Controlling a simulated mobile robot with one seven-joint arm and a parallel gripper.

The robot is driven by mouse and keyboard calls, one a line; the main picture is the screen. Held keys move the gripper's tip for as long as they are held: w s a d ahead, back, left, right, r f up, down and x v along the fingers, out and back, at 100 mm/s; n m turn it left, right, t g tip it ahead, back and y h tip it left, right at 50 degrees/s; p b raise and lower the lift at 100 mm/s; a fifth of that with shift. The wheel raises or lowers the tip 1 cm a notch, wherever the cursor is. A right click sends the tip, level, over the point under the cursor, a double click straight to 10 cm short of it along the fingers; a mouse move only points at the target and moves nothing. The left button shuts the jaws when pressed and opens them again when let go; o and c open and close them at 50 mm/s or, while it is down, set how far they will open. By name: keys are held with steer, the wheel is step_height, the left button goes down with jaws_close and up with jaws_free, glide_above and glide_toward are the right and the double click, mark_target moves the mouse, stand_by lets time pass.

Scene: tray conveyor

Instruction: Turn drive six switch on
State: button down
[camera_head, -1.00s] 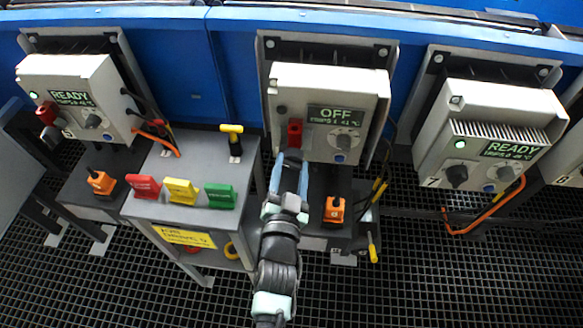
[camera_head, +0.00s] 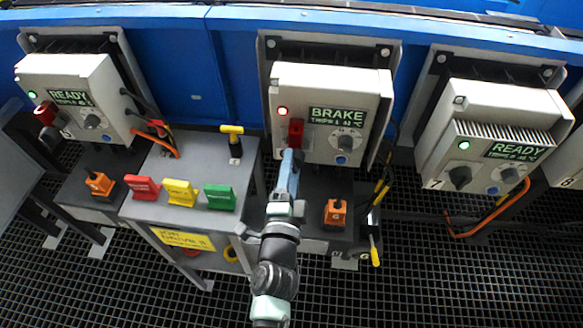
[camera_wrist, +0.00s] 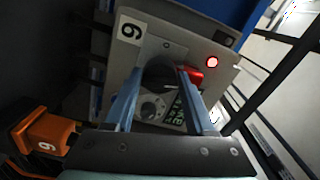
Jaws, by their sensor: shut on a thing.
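The red switch (camera_head: 296,130) sits at the box's lower left. My gripper (camera_head: 290,158) reaches up to it from below. In the wrist view my gripper (camera_wrist: 160,78) is shut on the switch, whose dark part (camera_wrist: 160,72) lies between the fingers and red part (camera_wrist: 194,75) beside them. The fingers partly hide it.
Drive boxes on the left (camera_head: 75,85) and right (camera_head: 490,125) read READY with green lamps. A grey bench at left bears red (camera_head: 143,187), yellow (camera_head: 181,191) and green (camera_head: 220,196) tags. An orange block (camera_head: 336,212) marked 6 is just right of my arm.

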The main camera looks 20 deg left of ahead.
steer(key=shift+m, duration=1.6)
steer(key=shift+c, duration=1.3)
jaws_free()
steer(key=b+v, duration=0.3)
steer(key=v, duration=1)
steer(key=shift+w+r, duration=0.1)
steer(key=shift+r, duration=0.1)
